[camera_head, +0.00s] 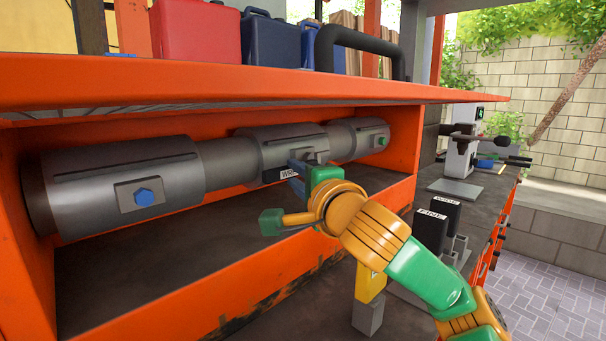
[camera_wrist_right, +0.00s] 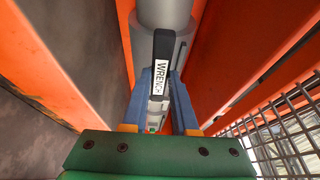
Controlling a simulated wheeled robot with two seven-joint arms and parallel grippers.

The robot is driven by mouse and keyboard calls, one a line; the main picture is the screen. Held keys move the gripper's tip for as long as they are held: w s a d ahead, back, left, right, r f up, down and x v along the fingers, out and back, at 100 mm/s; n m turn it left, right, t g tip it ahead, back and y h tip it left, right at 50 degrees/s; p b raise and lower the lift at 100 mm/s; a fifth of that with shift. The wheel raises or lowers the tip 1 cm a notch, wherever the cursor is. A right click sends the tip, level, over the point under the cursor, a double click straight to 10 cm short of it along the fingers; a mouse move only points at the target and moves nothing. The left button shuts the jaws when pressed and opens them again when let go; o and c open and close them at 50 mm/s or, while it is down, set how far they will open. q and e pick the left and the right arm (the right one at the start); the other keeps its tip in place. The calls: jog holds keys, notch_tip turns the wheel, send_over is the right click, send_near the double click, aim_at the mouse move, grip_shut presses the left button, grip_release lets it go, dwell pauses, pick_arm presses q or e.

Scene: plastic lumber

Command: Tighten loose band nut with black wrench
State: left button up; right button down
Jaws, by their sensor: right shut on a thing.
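A grey pipe (camera_head: 225,160) with three thicker grey bands runs along the orange shelf bay. The left band (camera_head: 85,187) carries a blue nut (camera_head: 144,197) on a square plate. The right band (camera_head: 362,138) carries a green nut (camera_head: 381,142). My right gripper (camera_head: 303,171) is at the middle band (camera_head: 262,152), shut on the black wrench (camera_head: 287,173) with a white "WRENCH" label. In the right wrist view the wrench (camera_wrist_right: 161,75) stands between the blue fingers, in front of the pipe. The wrench's working end and the middle band's nut are hidden. My left gripper is not in view.
An orange shelf (camera_head: 200,85) overhangs the pipe closely, bearing a red case (camera_head: 195,32) and blue cases. An orange front lip (camera_head: 240,285) borders the bay below. Black labelled blocks (camera_head: 432,226) stand on the dark bench to the right. A wire mesh (camera_wrist_right: 275,125) shows in the wrist view.

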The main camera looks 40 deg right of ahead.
jog(key=shift+w+a+p, duration=0.2)
jog(key=shift+w+p, duration=0.55)
jog(key=shift+w, duration=1.3)
jog(key=shift+d+r+m+g+y+p, duration=0.2)
jog(key=shift+r+m+g+p, duration=0.05)
jog(key=shift+r+m+p, duration=0.6)
jog(key=shift+d+r+m+g+y+p, duration=0.25)
jog(key=shift+r+m+p, duration=0.4)
jog(key=shift+p, duration=0.35)
jog(key=shift+d+r+m+g+y+p, duration=0.15)
jog(key=shift+r+m+g+p, duration=0.15)
jog(key=shift+r+m+p, duration=0.5)
jog(key=shift+w, duration=0.1)
jog(key=shift+s+d+b, duration=0.2)
jog(key=shift+s+b, duration=0.7)
jog(key=shift+s, duration=1.65)
